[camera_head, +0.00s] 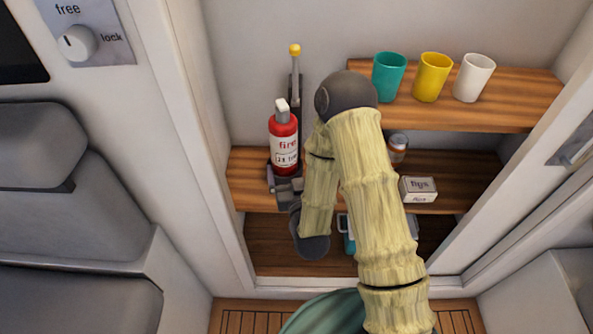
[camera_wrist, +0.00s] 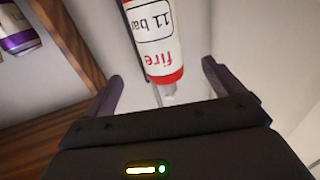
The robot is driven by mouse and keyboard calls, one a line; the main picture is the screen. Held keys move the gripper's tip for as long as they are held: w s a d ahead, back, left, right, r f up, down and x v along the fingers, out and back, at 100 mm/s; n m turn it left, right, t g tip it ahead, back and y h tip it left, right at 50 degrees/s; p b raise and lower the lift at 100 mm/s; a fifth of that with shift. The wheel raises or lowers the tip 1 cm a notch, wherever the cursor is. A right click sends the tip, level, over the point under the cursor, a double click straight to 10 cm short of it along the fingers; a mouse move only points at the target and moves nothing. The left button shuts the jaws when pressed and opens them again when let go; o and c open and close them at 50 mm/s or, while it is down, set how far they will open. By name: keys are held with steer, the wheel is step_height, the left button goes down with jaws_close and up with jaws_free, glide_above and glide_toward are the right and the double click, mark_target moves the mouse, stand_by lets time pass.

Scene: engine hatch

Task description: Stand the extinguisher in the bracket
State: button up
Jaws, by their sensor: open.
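The red extinguisher (camera_head: 285,132), with a white "fire" label and a pale top, stands upright at the left of the middle shelf, against the back wall. In the wrist view the extinguisher (camera_wrist: 158,35) appears upside down, between and beyond my fingers. My gripper (camera_head: 285,180) is at its lower part in the head view, and its open jaws (camera_wrist: 163,72) show in the wrist view with gaps on both sides of it. A grey upright with a yellow knob (camera_head: 295,50) rises behind it. I cannot make out the bracket clearly; the extinguisher's base is hidden by my gripper.
The upper shelf (camera_head: 520,103) holds a teal cup (camera_head: 388,76), a yellow cup (camera_head: 432,76) and a white cup (camera_head: 473,77). A jar (camera_head: 398,146) and a figs box (camera_head: 419,188) are right of my arm. A free/lock dial (camera_head: 77,43) is at upper left.

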steer(key=s+d+r+g+h, duration=0.2)
steer(key=s+d+g, duration=0.1)
steer(key=d+g, duration=0.6)
steer(key=s+d+r+m+g+h, duration=0.1)
steer(key=s+d+r+g, duration=0.1)
steer(key=s, duration=0.4)
steer(key=s+d+r+m+g, duration=0.1)
steer(key=s+d+r+g, duration=0.1)
steer(key=s+d+g, duration=0.2)
steer(key=shift+s+d+h, duration=0.3)
steer(key=shift+s+h, duration=0.1)
steer(key=shift+s, duration=0.75)
steer(key=shift+c, duration=0.2)
